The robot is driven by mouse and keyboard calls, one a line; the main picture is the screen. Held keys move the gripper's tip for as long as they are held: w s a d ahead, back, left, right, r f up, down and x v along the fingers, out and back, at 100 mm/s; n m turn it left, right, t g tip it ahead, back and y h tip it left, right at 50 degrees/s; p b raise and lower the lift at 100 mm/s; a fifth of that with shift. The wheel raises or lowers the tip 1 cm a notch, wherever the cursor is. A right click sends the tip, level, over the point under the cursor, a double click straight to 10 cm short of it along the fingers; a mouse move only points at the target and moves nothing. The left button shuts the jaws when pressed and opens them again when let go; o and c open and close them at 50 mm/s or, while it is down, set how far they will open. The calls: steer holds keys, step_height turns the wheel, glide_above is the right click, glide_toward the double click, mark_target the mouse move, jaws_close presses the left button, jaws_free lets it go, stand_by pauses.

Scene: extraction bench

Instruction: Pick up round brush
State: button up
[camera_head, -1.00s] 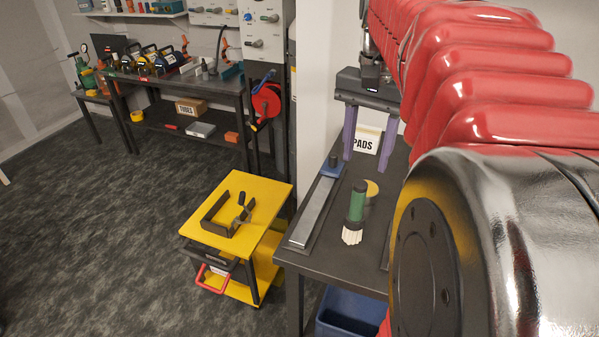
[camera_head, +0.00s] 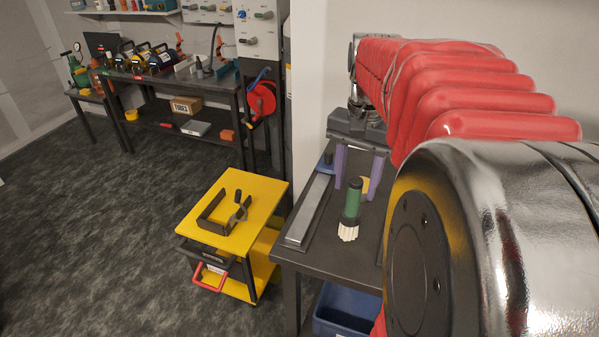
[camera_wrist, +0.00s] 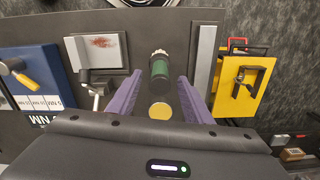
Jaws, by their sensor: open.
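The round brush (camera_head: 351,207) has a green handle with a dark end and pale bristles. It is on the dark bench (camera_head: 330,255), bristles toward the front edge. In the wrist view the brush (camera_wrist: 160,68) lies ahead, between the lines of my two purple fingers. In the wrist view my gripper (camera_wrist: 160,90) has not closed around the handle.
A yellow cart (camera_head: 225,235) with a black bracket stands left of the bench. A blue bin (camera_head: 345,312) is below. The wrist view shows a plate with a clamp (camera_wrist: 98,50) on the left.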

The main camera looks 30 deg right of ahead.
mark_target(353, 199)
steer(key=shift+a+f, duration=0.1)
steer(key=shift+f, duration=2.5)
steer(key=c, duration=1.2)
steer(key=shift+o, duration=0.2)
steer(key=shift+r, duration=0.1)
step_height(353, 199, up, 10)
steer(key=shift+f, duration=0.1)
